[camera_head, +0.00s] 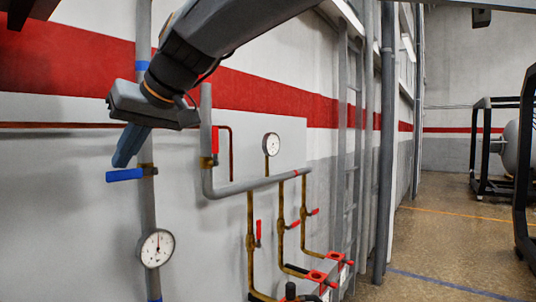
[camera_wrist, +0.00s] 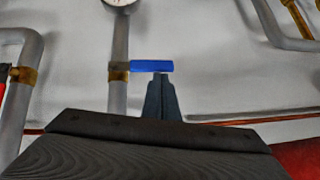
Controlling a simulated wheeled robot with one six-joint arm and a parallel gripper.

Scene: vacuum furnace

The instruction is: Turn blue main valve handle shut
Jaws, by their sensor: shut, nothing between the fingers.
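The blue valve handle (camera_head: 125,175) sticks out level to the left from a brass valve on a vertical grey pipe (camera_head: 148,207). It lies crosswise to that pipe. In the wrist view the blue handle (camera_wrist: 153,66) shows to the right of the pipe and its brass collar. My gripper (camera_head: 121,163) points down and is shut with nothing in it. Its tips are just above the handle in the head view. In the wrist view the gripper tips (camera_wrist: 160,78) end right at the handle's edge. I cannot tell whether they touch it.
A pressure gauge (camera_head: 157,248) sits on the same pipe below the valve. To the right are a bent grey pipe (camera_head: 207,150), another gauge (camera_head: 271,144) and several brass branches with red handles. A ladder (camera_head: 350,150) stands farther right. The floor (camera_head: 455,240) at right is largely open.

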